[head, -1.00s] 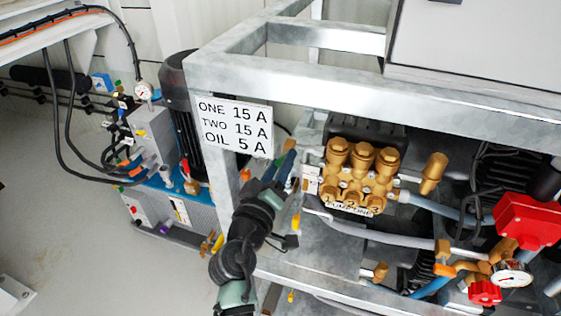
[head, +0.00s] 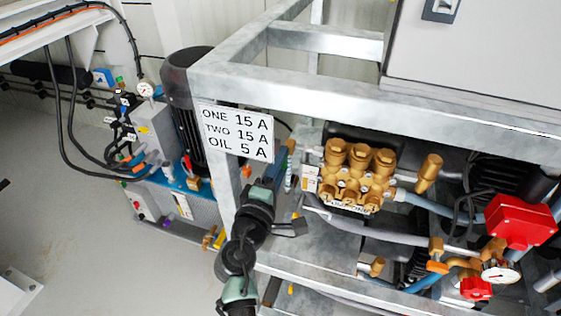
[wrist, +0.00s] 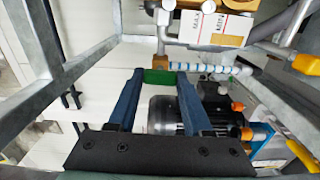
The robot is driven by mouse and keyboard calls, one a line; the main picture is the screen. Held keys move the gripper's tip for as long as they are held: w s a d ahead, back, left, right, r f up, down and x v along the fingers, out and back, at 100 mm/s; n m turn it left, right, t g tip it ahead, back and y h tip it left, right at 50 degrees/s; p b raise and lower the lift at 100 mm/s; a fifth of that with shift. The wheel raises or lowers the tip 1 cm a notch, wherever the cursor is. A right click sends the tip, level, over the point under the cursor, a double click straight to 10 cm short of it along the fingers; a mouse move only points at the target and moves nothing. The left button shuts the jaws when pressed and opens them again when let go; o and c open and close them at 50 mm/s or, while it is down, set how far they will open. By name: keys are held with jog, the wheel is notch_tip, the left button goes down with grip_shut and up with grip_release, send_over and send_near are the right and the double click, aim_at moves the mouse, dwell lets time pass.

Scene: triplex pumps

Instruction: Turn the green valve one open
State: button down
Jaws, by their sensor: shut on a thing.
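The green valve handle (wrist: 158,76) shows in the wrist view as a small green block between the tips of my two blue fingers. My gripper (wrist: 159,79) is shut on it, with a finger on either side. The handle sits at the left end of a blue-and-white banded pipe. In the head view my gripper (head: 284,160) reaches in past the frame post, left of the brass pump; my dark wrist covers part of it. I cannot make out the green handle in the head view, nor how far the valve is turned.
The brass triplex pump (head: 352,170) stands right of my gripper. Grey metal frame bars (head: 320,90) run above and beside my arm. A white sign (head: 236,133) hangs on the post. A red valve box (head: 520,220) and gauge (head: 500,272) stand at right. Open floor lies at left.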

dwell(0.4)
jog(key=shift+c, duration=1.6)
grip_release()
jog(key=p+v, duration=0.1)
jog(key=v, duration=1.2)
